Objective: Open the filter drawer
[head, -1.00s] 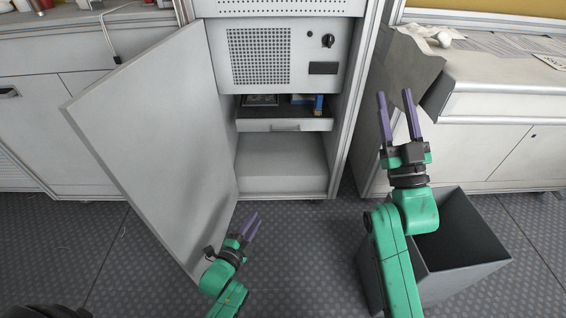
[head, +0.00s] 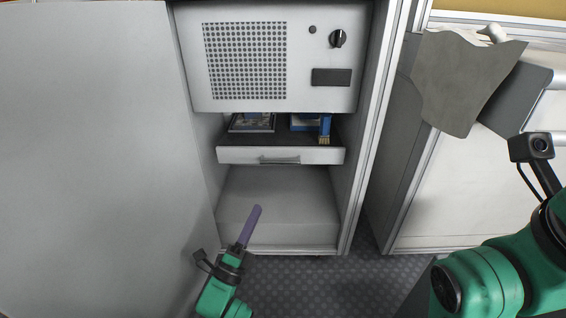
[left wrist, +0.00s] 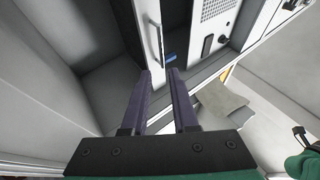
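The drawer (head: 235,155) is a shallow tray with a light grey front, inside the open cabinet below the perforated panel. Its bar handle (head: 280,160) is at the middle of the front; the handle also shows in the left wrist view (left wrist: 156,42), beyond the fingertips. My left gripper (head: 256,210) is below the drawer and apart from it; its fingers overlap in the head view. In the left wrist view the purple fingers (left wrist: 159,72) are apart with nothing between them. My right arm shows at the right edge of the head view; its fingers are out of frame.
The open cabinet door (head: 90,150) fills the left side. Blue items (head: 304,122) and a flat dark box (head: 252,122) lie in the drawer. The perforated panel (head: 345,95) is above. A pale block (head: 290,195) stands below. A grey sheet (head: 460,80) hangs at right.

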